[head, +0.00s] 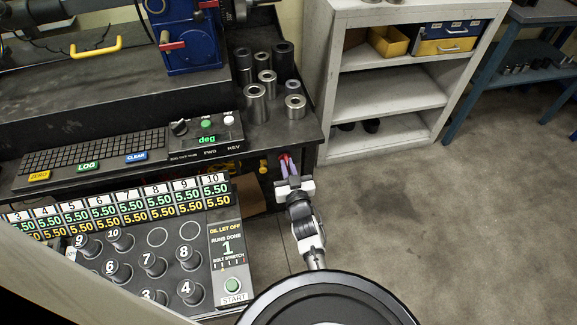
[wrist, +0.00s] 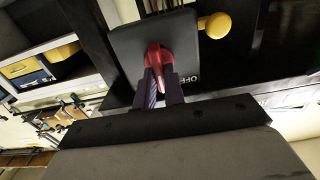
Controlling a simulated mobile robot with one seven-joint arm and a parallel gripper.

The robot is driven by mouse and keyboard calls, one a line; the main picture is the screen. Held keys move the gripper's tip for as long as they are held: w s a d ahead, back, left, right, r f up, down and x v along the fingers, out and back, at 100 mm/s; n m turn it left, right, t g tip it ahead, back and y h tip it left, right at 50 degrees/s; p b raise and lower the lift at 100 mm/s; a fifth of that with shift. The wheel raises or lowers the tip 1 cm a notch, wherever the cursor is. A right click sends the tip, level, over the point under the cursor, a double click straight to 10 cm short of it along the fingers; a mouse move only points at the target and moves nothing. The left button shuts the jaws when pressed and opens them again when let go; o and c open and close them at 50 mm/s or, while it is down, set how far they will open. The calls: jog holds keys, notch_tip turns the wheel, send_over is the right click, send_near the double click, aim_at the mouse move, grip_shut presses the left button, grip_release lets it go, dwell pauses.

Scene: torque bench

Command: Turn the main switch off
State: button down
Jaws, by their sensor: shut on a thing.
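The main switch is a red handle (wrist: 158,60) on a dark square plate (wrist: 128,44) on the bench's front. Lettering that seems to read "OFF" shows beside the handle in the wrist view. My gripper (wrist: 163,82) is shut on the lower end of the red handle, one finger on each side. In the head view, my gripper (head: 288,168) reaches the bench's right front corner, and a bit of the red handle (head: 286,158) shows between its fingers. The fingers hide part of the handle, so its exact angle is hard to tell.
A yellow knob (wrist: 215,25) sticks out close beside the switch plate. A control panel with a START button (head: 232,286) stands at the left. Metal sockets (head: 256,103) stand on the bench above. A grey shelf (head: 385,85) is to the right; the floor (head: 450,210) there is clear.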

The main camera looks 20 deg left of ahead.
jog(key=n+p, duration=0.1)
jog(key=n, duration=0.4)
jog(key=shift+a+r, duration=0.1)
jog(key=shift+s+a+n+p, duration=0.1)
jog(key=shift+n+p, duration=0.5)
jog(key=shift+n, duration=1.4)
jog(key=c, duration=1.5)
grip_release()
jog(key=shift+f, duration=0.2)
